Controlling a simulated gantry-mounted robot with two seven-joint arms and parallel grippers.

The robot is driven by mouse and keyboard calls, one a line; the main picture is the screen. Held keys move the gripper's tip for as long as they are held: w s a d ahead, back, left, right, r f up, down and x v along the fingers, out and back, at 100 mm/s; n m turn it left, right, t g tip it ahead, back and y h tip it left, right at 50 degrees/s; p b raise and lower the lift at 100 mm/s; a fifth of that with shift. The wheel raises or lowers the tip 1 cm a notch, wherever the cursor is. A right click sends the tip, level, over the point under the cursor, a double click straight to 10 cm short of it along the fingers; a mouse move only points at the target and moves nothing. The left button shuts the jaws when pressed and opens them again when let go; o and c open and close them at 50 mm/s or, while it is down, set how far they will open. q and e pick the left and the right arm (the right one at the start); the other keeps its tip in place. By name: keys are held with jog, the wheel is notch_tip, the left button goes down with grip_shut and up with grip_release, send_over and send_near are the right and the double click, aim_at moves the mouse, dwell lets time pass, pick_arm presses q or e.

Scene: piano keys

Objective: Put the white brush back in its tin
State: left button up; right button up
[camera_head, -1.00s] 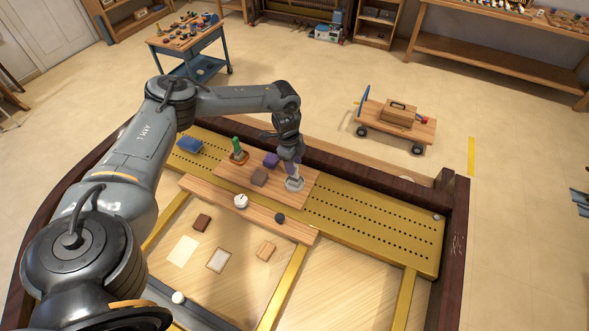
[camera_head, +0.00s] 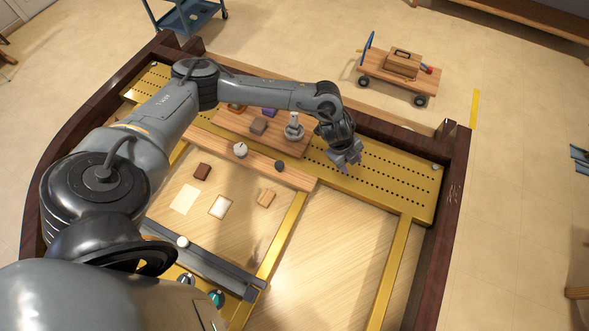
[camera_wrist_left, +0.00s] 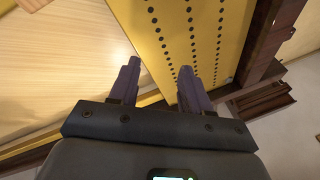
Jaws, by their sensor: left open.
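A small round grey tin (camera_head: 293,132) stands on the right end of the wooden board in the head view. A pale upright piece, which looks like the white brush (camera_head: 293,118), rises from it. It seems to stand inside the tin, but it is too small to tell how deep. My left gripper (camera_head: 346,164) is to the right of the tin, apart from it, over the gold perforated plate. In the left wrist view my left gripper (camera_wrist_left: 158,78) has its purple fingers apart with nothing between them. My right gripper is not in view.
The wooden board also holds a brown block (camera_head: 258,126) and a purple block (camera_head: 269,112). A white round knob (camera_head: 240,150) and a dark knob (camera_head: 280,166) sit on the front rail. The gold plate (camera_head: 400,190) is clear to the right. A dark wooden rim (camera_head: 450,200) bounds it.

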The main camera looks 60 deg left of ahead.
pick_arm(q)
jog(key=s+d+r+n+t+h, duration=0.15)
jog(key=s+d, duration=0.25)
jog(key=d, duration=0.7)
jog(key=s+d+r+n+t+h, duration=0.1)
jog(key=s+d+r+n+t, duration=0.15)
jog(key=d, duration=0.95)
jog(key=s+a+n+g+y, duration=0.4)
jog(key=s+a+n, duration=0.7)
jog(key=s+a, duration=0.4)
jog(key=s+f, duration=0.1)
jog(key=s, duration=0.2)
jog(key=shift+r+y, duration=0.2)
jog(key=shift+y, duration=0.05)
